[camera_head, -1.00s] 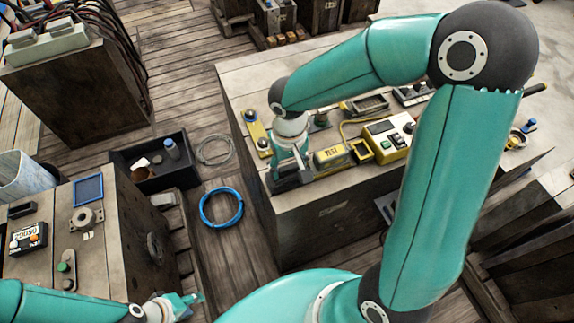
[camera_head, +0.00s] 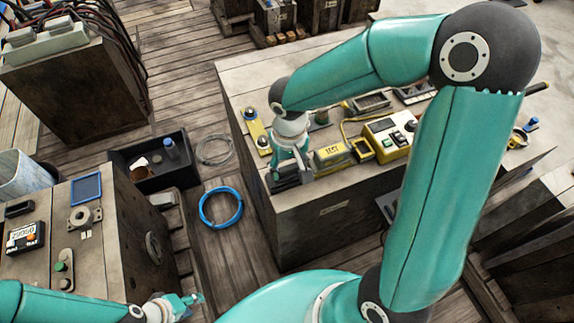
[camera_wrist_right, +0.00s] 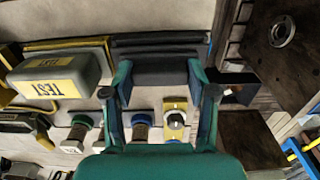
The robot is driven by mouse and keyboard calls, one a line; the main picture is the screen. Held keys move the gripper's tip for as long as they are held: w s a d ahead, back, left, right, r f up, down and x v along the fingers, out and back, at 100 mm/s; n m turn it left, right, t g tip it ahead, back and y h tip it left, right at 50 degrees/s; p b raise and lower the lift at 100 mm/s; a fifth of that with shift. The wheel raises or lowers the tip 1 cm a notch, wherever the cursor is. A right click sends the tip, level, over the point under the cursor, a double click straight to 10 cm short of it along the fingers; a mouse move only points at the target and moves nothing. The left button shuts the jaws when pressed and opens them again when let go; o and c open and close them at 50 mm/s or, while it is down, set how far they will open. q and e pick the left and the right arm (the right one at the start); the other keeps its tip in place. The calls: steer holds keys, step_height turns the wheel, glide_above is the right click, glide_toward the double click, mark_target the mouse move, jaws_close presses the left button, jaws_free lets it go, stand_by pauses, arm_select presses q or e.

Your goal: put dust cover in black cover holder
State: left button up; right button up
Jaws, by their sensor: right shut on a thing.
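My right gripper (camera_head: 288,178) is low over the near left edge of the large workbench. In the right wrist view, its two fingers (camera_wrist_right: 160,88) are shut on a dark grey block, seemingly the dust cover (camera_wrist_right: 160,76). The black cover holder (camera_wrist_right: 160,42) shows as a dark strip just beyond the held cover. I cannot tell whether the cover is inside it or only against it. In the head view the gripper hides most of both. My left gripper (camera_head: 186,304) is over the floor by the left bench, away from these things; its jaw opening is unclear.
A TEST-labelled cover (camera_wrist_right: 55,78) with yellow trim sits beside the held cover. Several knobs (camera_wrist_right: 174,118) stand nearby on the bench. A yellow control box (camera_head: 386,138) is further right. A blue hose ring (camera_head: 221,208) and black bin (camera_head: 155,163) lie on the floor.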

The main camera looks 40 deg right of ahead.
steer(key=shift+f+b, duration=0.3)
steer(key=shift+b, duration=0.1)
stand_by(0.6)
steer(key=o, duration=1.5)
steer(key=shift+r+p, duration=2.8)
steer(key=shift+r, duration=1)
